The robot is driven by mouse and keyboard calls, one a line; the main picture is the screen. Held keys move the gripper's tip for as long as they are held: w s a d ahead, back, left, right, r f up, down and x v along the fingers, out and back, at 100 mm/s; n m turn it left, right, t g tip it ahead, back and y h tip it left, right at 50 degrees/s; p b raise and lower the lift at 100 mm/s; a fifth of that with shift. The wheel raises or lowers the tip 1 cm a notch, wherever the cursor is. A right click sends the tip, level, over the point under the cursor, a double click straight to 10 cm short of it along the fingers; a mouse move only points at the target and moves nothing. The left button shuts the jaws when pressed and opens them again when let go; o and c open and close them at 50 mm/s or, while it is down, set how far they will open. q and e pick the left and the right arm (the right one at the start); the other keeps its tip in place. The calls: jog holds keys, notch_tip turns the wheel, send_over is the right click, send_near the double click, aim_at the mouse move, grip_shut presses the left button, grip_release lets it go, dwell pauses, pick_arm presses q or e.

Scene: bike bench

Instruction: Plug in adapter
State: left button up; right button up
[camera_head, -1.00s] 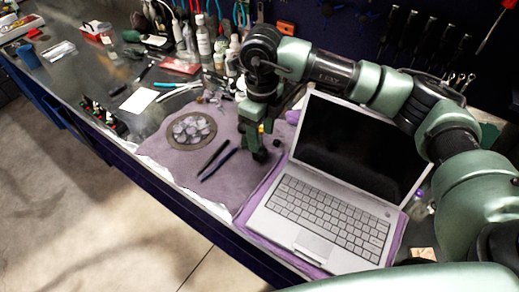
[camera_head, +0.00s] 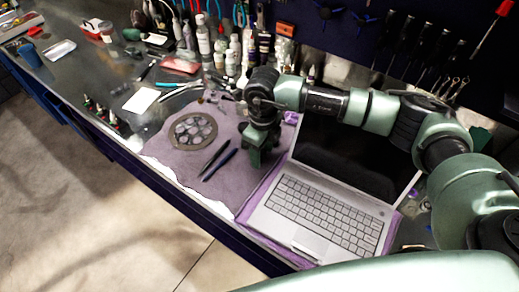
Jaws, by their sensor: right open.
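My right gripper (camera_head: 255,158) points down over the purple cloth, just left of the laptop's screen, with its jaws apart. An open silver laptop (camera_head: 318,218) with a dark screen (camera_head: 350,150) stands on the bench, on a purple mat. I cannot make out the adapter or its plug; the gripper and arm cover the area behind the laptop's left edge. My left gripper is not in view.
A round metal part (camera_head: 182,142) and two dark pen-like tools (camera_head: 218,163) lie on the purple cloth (camera_head: 185,172). Bottles (camera_head: 204,40) and hanging tools stand along the back. The bench's front edge is near the cloth.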

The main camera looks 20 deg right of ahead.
aim_at(262, 151)
jog(key=shift+f, duration=0.25)
grip_shut()
jog(key=shift+r, duration=0.1)
jog(key=shift+w+r+b, duration=0.1)
jog(key=shift+r+b, duration=0.2)
jog(key=shift+r, duration=0.3)
notch_tip(262, 151, up, 19)
jog(key=b, duration=0.5)
jog(key=shift+f, duration=0.15)
